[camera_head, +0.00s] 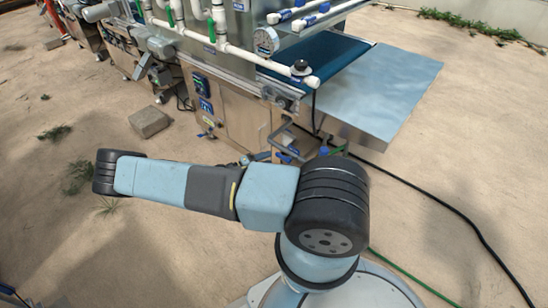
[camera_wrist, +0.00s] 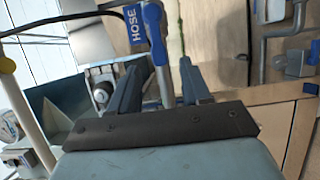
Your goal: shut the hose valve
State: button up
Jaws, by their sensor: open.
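In the wrist view, a blue label reading HOSE (camera_wrist: 133,29) sits beside an upright grey pipe with a blue upper part (camera_wrist: 153,18). This is the hose valve area, but the lever's setting cannot be told. My gripper (camera_wrist: 167,64) is open, its two dark fingers apart on either side of the pipe's lower part. Whether either finger touches it cannot be told. In the head view my arm stretches left across the middle, and my gripper cannot be made out there.
The seeder machine (camera_head: 235,60) stands beyond my arm, with white pipes and a round gauge (camera_head: 265,41). A metal table (camera_head: 375,90) juts right. A black hose (camera_head: 450,205) and a green hose (camera_head: 410,277) cross the floor. A concrete block (camera_head: 149,122) lies left; the right floor is mostly clear.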

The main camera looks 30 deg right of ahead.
aim_at(277, 156)
jog(key=shift+s+d, duration=0.1)
jog(key=shift+d, duration=2.2)
jog(key=shift+c, duration=0.3)
